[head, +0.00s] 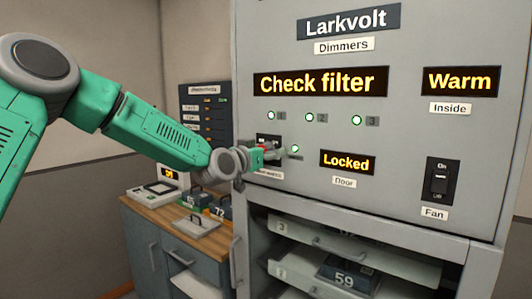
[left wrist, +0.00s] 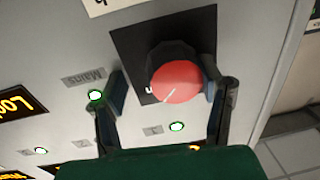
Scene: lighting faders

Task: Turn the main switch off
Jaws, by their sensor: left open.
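The main switch is a round red knob (left wrist: 176,82) on a black plate (left wrist: 137,58); it fills the upper middle of the left wrist view. A white line on its face points down-left in that view. In the head view the black plate (head: 268,139) is on the left of the grey cabinet front, with the knob largely hidden by my gripper. My left gripper (head: 262,155) is open, with one finger on each side of the knob. The right-hand finger is close against it; I cannot tell if it touches. The left-hand finger stands apart. My right gripper is not in view.
The grey cabinet (head: 400,200) has a fan switch (head: 440,182) and lit displays reading Check filter (head: 320,82), Warm (head: 460,81) and Locked (head: 347,162). Several green lamps are lit. A "Mains" label (left wrist: 83,77) sits beside one lamp. Open shelves lie below; a wooden-topped counter (head: 150,215) stands left.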

